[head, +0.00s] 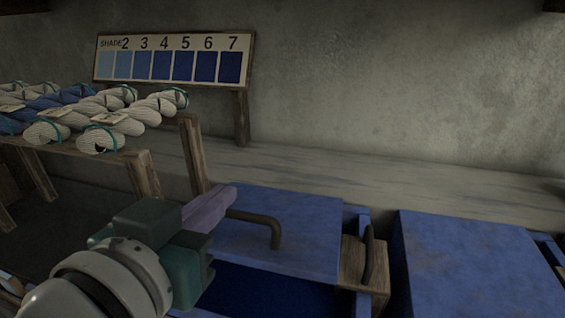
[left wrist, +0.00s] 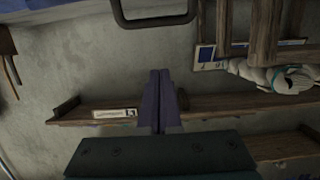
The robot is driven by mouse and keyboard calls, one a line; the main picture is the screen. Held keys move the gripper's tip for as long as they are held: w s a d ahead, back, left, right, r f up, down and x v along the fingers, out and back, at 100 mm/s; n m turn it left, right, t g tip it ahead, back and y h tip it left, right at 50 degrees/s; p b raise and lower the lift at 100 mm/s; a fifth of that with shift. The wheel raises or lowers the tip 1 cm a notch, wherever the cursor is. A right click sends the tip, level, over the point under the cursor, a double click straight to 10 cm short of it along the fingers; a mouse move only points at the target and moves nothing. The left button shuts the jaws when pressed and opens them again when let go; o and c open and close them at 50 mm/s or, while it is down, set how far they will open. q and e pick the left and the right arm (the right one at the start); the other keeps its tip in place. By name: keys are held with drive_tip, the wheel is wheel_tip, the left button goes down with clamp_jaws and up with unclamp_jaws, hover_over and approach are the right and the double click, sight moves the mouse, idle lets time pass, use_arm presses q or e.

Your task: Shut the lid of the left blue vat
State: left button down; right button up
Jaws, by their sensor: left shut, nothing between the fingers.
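The left blue vat's lid (head: 295,222) is a worn blue panel in the lower middle of the head view. It stands partly open, with dark blue dye (head: 265,296) showing below its front edge. A dark bent handle (head: 262,219) sits on the lid; a dark handle bar (left wrist: 155,22) also shows at the top of the left wrist view. My left gripper (head: 228,192) has purple fingers pressed together and empty, just left of the handle. Whether they touch the lid is unclear. The fingers also show shut in the left wrist view (left wrist: 160,74). My right gripper is out of view.
A second blue vat lid (head: 475,265) lies to the right, past a wooden block with a handle (head: 367,262). A wooden rack with yarn skeins (head: 100,120) stands at left. A shade board (head: 173,60) stands behind, before the wall.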

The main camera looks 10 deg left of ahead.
use_arm(q)
hover_over(241, 241)
drive_tip(key=x, duration=0.2)
drive_tip(key=shift+w+f+b, duration=0.1)
drive_tip(key=shift+f+b, duration=0.2)
drive_tip(key=shift+f, duration=0.25)
drive_tip(key=f, duration=0.1)
drive_tip(key=s+f+b, duration=0.1)
drive_tip(key=f, duration=0.1)
drive_tip(key=shift+s, duration=0.25)
drive_tip(key=shift+s+f, duration=0.2)
